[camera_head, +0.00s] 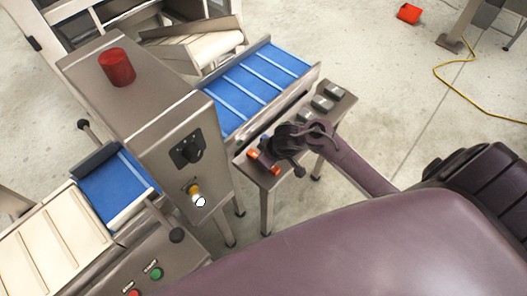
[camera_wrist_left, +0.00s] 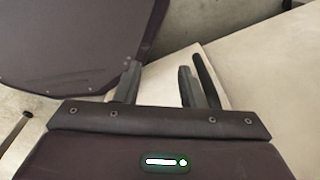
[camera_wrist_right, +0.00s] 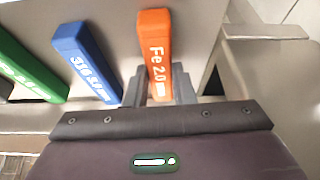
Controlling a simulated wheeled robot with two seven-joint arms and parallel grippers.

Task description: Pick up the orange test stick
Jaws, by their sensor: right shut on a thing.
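The orange test stick (camera_wrist_right: 154,52), marked "Fe 2.0", stands out between the fingers of my right gripper (camera_wrist_right: 158,85) in the right wrist view. That gripper is shut on its near end. In the head view my right gripper (camera_head: 268,148) is over the near end of a small steel stand (camera_head: 262,178), with small orange patches beside it. I cannot tell whether the stick touches the stand. My left gripper (camera_wrist_left: 158,80) shows in the left wrist view, fingers apart and nothing between them. It is not seen in the head view.
A blue stick (camera_wrist_right: 85,60) and a green stick (camera_wrist_right: 30,68) lie left of the orange one. Grey blocks (camera_head: 322,103) sit farther along the stand. A steel machine housing (camera_head: 150,110) and blue conveyor belt (camera_head: 255,88) stand close to its left. Floor to the right is mostly clear.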

